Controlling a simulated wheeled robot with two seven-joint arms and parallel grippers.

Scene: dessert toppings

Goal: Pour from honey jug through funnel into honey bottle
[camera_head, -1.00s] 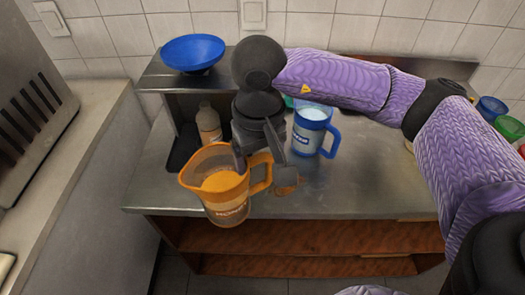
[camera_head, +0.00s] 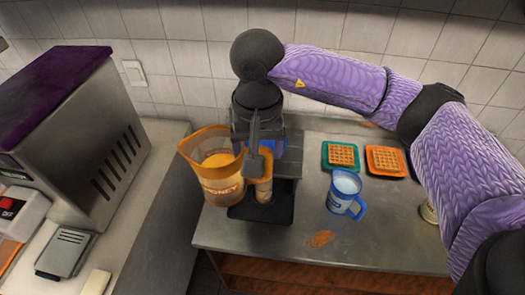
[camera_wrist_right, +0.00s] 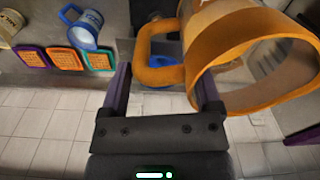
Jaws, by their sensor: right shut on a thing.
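The orange see-through honey jug (camera_head: 222,184) holds orange honey and is off the counter, near upright, at the left edge of the dark stand. My right gripper (camera_head: 254,160) is shut on its handle. In the right wrist view the jug (camera_wrist_right: 215,45) fills the upper right, with its handle between my fingers (camera_wrist_right: 163,88). Only a sliver of the blue funnel (camera_head: 280,147) shows behind my gripper. The honey bottle is mostly hidden; a pale and orange piece (camera_head: 264,190) below the gripper may be part of it. My left gripper is out of view.
A blue jug (camera_head: 343,190) stands on the counter (camera_head: 385,235) to the right. Waffles on a green plate (camera_head: 328,166) and an orange plate (camera_head: 402,169) lie behind it. A brown spot (camera_head: 321,239) lies in front. A metal machine (camera_head: 95,130) stands at the left.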

